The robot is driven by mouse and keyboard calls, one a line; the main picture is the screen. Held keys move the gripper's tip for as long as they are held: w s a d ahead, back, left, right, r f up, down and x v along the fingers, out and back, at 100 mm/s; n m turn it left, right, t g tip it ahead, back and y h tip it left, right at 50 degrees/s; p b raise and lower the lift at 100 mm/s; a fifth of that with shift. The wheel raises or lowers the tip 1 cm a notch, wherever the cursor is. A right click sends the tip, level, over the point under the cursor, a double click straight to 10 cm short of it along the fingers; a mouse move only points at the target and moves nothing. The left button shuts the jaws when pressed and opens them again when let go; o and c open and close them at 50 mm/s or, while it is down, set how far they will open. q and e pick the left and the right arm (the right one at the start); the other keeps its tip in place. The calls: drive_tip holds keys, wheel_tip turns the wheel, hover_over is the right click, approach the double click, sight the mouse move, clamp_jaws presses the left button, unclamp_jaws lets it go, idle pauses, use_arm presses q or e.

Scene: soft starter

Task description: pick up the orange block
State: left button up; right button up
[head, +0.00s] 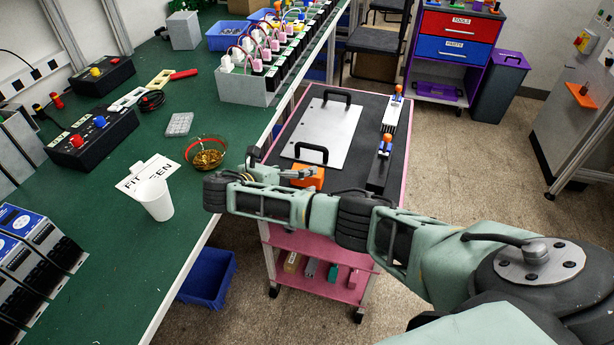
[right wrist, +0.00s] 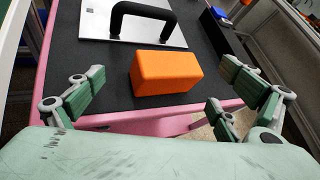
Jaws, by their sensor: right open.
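The orange block (head: 309,178) lies on the black top of the pink cart (head: 336,181), near its front edge, partly behind my right gripper in the head view. In the right wrist view the orange block (right wrist: 165,73) shows whole, ahead of the palm. My right gripper (head: 278,168) is open and empty, with its fingers spread wide to the left and right of the block in the wrist view. I see no finger touching it. My left gripper is not in view.
A metal plate with two black handles (head: 322,125) lies just behind the block. Two small devices with orange and blue knobs stand at the cart's right side. The green bench (head: 205,190) on the left holds a white cup (head: 153,199) and a glass bowl (head: 207,155).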

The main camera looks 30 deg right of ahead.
drive_tip(key=x, duration=0.3)
drive_tip(key=s+x, duration=0.1)
drive_tip(key=x, duration=0.1)
drive_tip(key=shift+d+f+p, duration=0.15)
drive_tip(key=shift+f+p, duration=0.15)
drive_tip(key=shift+s, duration=0.1)
drive_tip(key=c, duration=1.1)
